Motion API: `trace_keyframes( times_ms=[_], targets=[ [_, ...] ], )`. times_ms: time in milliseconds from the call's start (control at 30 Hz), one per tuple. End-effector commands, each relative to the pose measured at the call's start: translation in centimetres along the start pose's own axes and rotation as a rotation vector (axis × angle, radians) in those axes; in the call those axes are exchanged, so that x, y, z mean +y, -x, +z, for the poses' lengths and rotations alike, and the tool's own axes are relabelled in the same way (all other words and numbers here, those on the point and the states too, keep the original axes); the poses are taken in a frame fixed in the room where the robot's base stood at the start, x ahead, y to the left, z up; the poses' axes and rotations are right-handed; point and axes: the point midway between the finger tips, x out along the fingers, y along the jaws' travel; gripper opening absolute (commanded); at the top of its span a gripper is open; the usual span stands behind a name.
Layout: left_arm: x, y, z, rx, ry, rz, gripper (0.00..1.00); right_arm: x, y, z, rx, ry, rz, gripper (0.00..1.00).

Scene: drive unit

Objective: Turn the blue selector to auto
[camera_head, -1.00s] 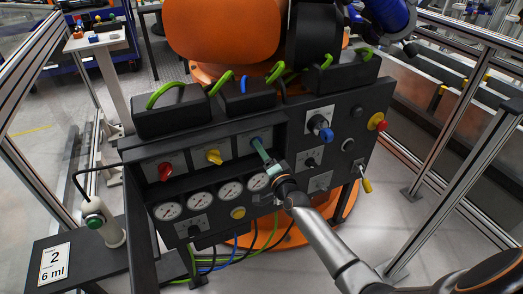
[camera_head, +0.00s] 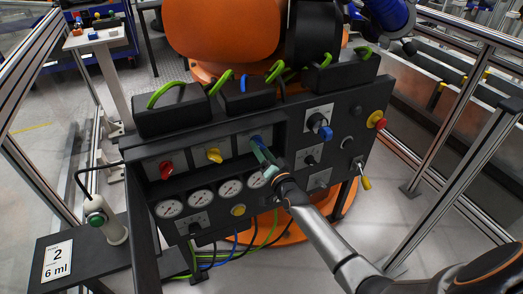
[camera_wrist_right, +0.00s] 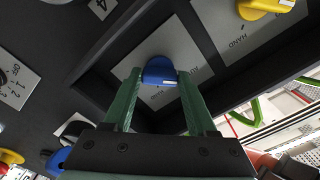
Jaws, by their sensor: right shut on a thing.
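The blue selector (camera_head: 256,141) is the rightmost of three selectors in the upper row of the black panel. In the wrist view the blue selector (camera_wrist_right: 160,69) sits on a pale label plate, with a small white mark at its lower right edge. Part of a label shows beside the right finger, partly covered. My right gripper (camera_head: 261,151) has its green fingers on either side of the selector and is shut on it; the fingers also show in the wrist view (camera_wrist_right: 159,77). My left gripper is not in view.
A yellow selector (camera_head: 214,156) and a red selector (camera_head: 166,170) stand left of the blue one. Gauges (camera_head: 230,188) lie below. Another blue knob (camera_head: 325,132) and a red button (camera_head: 377,119) are to the right. The panel's black frame surrounds the selectors.

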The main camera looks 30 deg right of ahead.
Motion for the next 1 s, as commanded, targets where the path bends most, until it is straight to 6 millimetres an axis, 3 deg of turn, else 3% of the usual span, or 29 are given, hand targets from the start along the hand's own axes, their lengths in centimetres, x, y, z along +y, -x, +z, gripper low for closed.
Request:
trace_keyframes(
  times_ms=[200,233,467,767,1000],
  targets=[
    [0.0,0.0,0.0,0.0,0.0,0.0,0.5,0.0,0.0,0.0,0.0,0.006,0.0,0.02],
    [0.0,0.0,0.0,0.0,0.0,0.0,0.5,0.0,0.0,0.0,0.0,0.006,0.0,0.6],
    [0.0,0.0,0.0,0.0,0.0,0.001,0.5,0.0,0.0,0.0,0.0,0.003,0.0,0.85],
    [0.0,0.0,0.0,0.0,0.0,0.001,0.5,0.0,0.1,0.0,0.0,0.002,0.0,0.88],
    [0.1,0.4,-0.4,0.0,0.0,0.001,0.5,0.0,2.6,0.0,-0.002,0.0,0.002,0.88]
  ],
)
